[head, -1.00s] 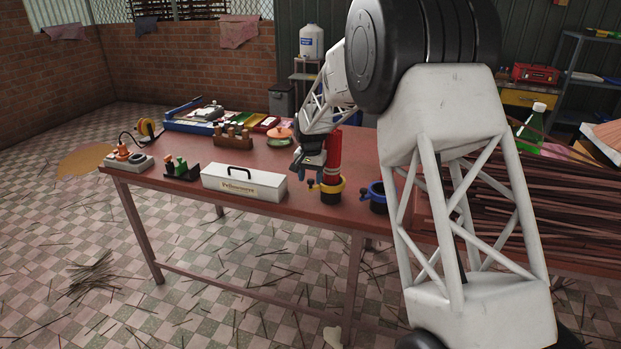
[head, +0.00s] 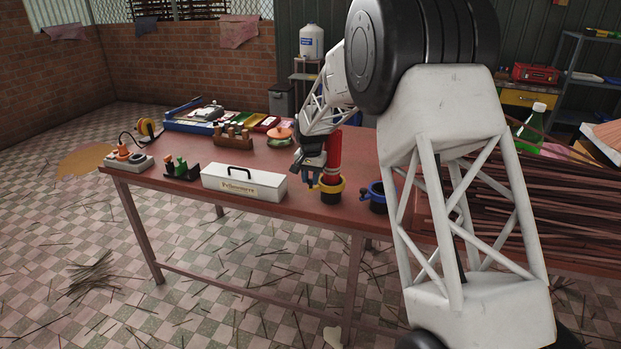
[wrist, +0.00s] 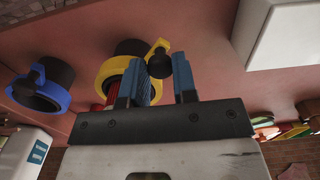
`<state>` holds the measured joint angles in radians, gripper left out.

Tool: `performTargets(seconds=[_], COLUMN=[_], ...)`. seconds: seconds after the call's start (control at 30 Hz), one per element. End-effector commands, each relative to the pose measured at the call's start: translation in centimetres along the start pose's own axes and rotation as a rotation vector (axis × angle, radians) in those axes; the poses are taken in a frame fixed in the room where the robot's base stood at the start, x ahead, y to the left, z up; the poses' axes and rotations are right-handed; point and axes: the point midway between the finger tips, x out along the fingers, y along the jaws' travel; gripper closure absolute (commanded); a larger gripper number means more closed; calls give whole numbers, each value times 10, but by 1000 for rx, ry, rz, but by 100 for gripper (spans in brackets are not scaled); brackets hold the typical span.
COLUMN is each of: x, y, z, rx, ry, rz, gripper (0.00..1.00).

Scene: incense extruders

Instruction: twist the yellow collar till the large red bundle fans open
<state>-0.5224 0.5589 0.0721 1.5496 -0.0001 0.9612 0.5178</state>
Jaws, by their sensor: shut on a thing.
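The large red bundle (head: 334,152) stands upright and closed in the yellow collar (head: 331,190), which sits on a black base near the table's front edge. My gripper (head: 313,181) is beside the collar's left side. In the wrist view my gripper (wrist: 165,85) has its blue-padded fingers on either side of the knob and is shut on it. Most of the bundle is hidden there.
A blue collar (head: 377,198) on a black base stands close to the right. A white box (head: 244,183) with a black handle lies to the left. Brown sticks (head: 480,205) cover the table's right side. Some bare tabletop lies behind the white box.

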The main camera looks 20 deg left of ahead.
Motion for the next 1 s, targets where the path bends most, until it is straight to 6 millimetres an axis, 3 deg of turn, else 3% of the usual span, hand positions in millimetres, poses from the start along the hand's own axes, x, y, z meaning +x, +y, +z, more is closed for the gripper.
performTargets(seconds=[0.47,1.0], x=[-1,-1], y=[12,50], z=[10,23], rx=[-177,-664], ry=[0,1], rz=[0,0], gripper=[100,100])
